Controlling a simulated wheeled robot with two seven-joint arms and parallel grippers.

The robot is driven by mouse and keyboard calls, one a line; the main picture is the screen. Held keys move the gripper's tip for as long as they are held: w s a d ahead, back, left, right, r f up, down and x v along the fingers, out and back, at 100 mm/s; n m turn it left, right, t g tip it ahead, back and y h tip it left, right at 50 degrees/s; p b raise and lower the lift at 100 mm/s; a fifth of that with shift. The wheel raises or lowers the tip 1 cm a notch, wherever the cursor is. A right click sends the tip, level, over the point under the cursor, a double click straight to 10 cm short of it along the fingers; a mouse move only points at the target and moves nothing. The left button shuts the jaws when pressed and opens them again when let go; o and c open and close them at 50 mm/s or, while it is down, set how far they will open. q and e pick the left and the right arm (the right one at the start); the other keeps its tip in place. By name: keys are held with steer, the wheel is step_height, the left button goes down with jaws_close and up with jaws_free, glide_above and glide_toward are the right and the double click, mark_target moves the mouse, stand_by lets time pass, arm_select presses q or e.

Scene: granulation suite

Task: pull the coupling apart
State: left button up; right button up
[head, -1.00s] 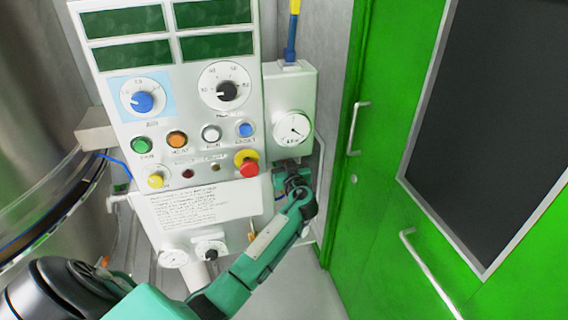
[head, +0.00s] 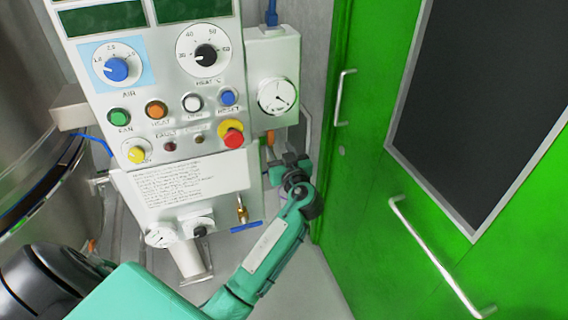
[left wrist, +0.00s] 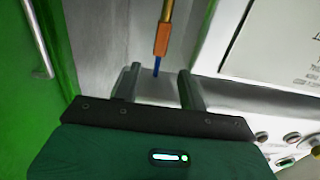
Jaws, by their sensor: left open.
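The coupling (left wrist: 162,38) shows in the left wrist view as an orange piece between a brass part above and a thin blue part below. In the head view a small orange piece (head: 270,141) hangs just under the white gauge box (head: 273,55); it looks like the same coupling. My left gripper (head: 286,163) is just below and to the right of it. In the left wrist view the two fingers of the left gripper (left wrist: 160,88) are apart with nothing between their tips. The coupling lies beyond them, in line with the gap. My right gripper is out of view.
The control panel (head: 168,100) with dials and buttons stands left of the gripper. A brass valve with a blue handle (head: 246,226) sticks out low on it, near my left forearm. A green door (head: 365,150) with metal handles is close on the right.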

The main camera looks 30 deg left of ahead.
arm_select(q)
steer(key=shift+b+v, duration=0.35)
steer(key=shift+v, duration=1.45)
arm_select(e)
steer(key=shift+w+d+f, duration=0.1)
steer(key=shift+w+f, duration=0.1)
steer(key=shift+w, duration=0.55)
